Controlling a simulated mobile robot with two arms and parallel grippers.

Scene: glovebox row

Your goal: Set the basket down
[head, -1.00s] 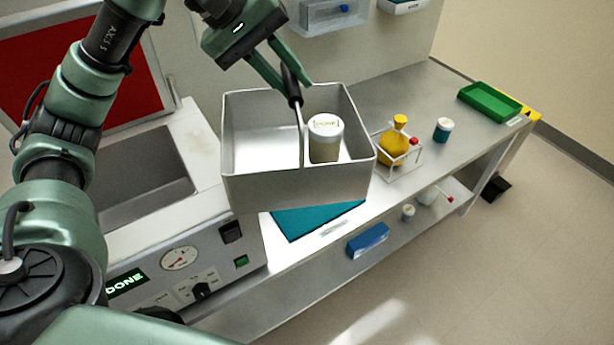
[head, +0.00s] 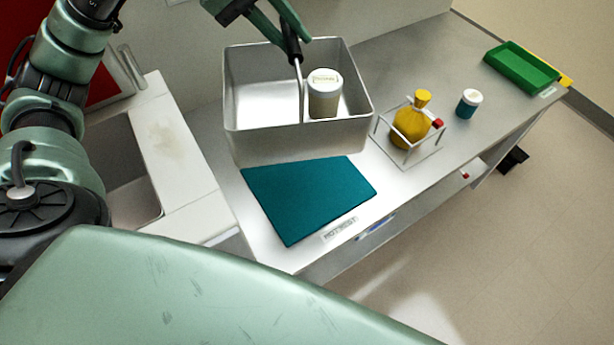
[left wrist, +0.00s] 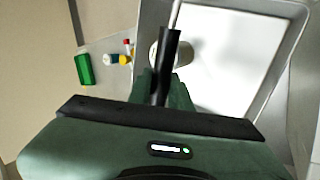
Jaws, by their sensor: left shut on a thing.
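The basket (head: 265,146) is a grey metal bin with a central black-gripped handle (head: 290,45). My left gripper (head: 284,32) is shut on that handle, which also shows in the left wrist view (left wrist: 168,52). A white-lidded jar (head: 323,96) stands inside the basket, right of the handle. The basket looks about level, beside the far edge of a teal mat (head: 310,198) on the bench. Whether its underside touches the bench is hidden. The mat is bare where it shows. My right gripper is not in view.
Right of the basket, a yellow flask (head: 410,126) sits in a white wire rack (head: 405,156). Beyond it stand a teal, white-capped jar (head: 468,106) and a green tray (head: 521,68). A white-topped unit with a sunken basin (head: 134,205) is at left.

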